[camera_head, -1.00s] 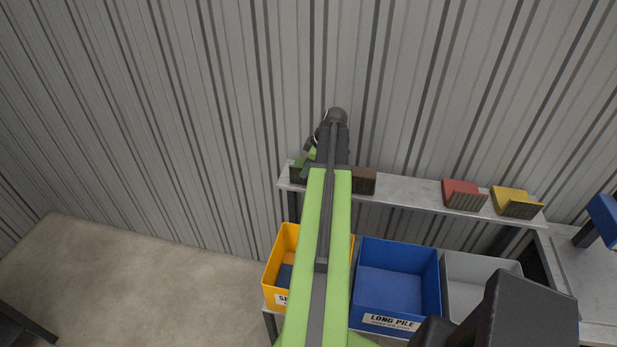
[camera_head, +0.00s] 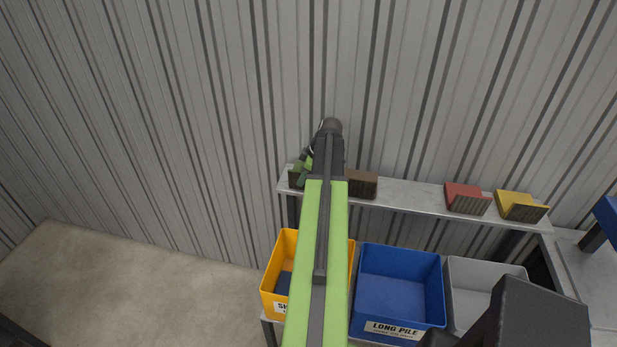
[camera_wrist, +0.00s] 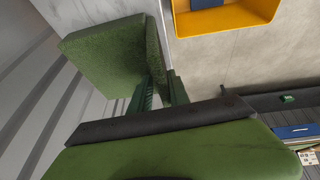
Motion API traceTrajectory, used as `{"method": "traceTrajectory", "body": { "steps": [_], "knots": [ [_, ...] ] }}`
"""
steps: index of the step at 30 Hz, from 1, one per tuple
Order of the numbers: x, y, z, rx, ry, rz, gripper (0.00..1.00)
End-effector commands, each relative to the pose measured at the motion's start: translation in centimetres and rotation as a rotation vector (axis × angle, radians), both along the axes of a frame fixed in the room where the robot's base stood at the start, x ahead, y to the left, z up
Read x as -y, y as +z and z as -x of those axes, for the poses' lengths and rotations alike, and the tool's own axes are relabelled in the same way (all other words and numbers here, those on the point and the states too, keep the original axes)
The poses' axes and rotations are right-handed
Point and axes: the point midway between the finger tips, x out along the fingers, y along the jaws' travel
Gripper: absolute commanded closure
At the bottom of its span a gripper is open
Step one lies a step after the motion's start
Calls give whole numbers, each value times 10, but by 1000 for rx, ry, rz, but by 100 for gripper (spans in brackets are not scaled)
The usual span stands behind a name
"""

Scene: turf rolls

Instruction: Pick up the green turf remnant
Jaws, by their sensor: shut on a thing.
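The green turf remnant (camera_wrist: 105,52) is a thick block with a thin upright flap in the wrist view. My gripper (camera_wrist: 160,88) is shut on that flap, one dark green finger on each side. In the head view the remnant (camera_head: 294,178) shows only as a small dark green piece at the left end of the shelf, mostly hidden by my arm. My gripper (camera_head: 304,174) is beside it there. I cannot tell whether the remnant still touches the shelf.
The narrow grey shelf (camera_head: 415,198) also holds a brown piece (camera_head: 362,184), a red piece (camera_head: 466,198) and a yellow piece (camera_head: 520,206). Below stand yellow (camera_head: 270,285), blue (camera_head: 440,290) and grey (camera_head: 485,268) bins. A corrugated wall (camera_head: 180,120) rises behind.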

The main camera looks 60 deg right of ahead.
Motion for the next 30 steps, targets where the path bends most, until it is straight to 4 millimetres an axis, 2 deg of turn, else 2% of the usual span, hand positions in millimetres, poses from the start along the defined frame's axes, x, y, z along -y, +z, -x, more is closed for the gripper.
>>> {"method": "traceTrajectory", "body": {
  "steps": [20, 26, 30],
  "knots": [
    [-1, 4, 0, -3, 0, -2, 100],
    [0, 27, 0, -2, 1, -1, 100],
    [-1, 54, 0, -2, 1, -1, 100]
  ]
}}
